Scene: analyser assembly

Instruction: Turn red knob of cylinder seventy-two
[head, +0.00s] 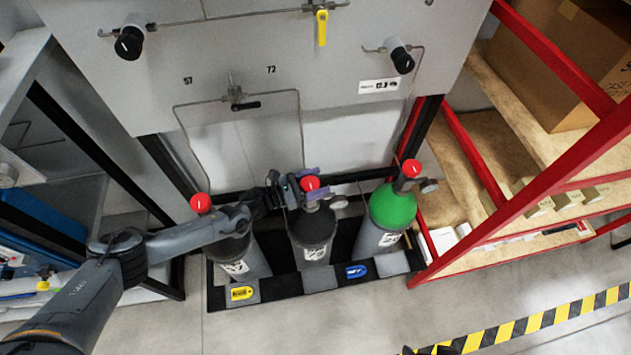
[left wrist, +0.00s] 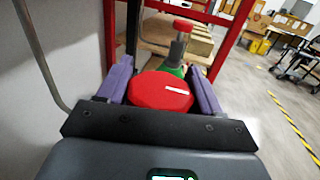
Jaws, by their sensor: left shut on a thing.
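Three gas cylinders stand in a row in a black rack (head: 285,287), each topped with a red knob. My left gripper (head: 311,183) is at the middle cylinder (head: 314,232), its purple fingers on either side of that red knob (head: 310,184). In the left wrist view the round red knob (left wrist: 160,91), with a white mark, sits between the two purple fingers, which are shut on it. The number 72 (head: 271,70) is printed on the grey panel above the middle cylinder.
The left cylinder (head: 236,258) stands behind my left arm. The green-topped cylinder (head: 390,210) stands to the right, beside a red-framed shelf (head: 520,205). The grey panel (head: 220,60) with pipes and valves rises behind. Floor in front is clear.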

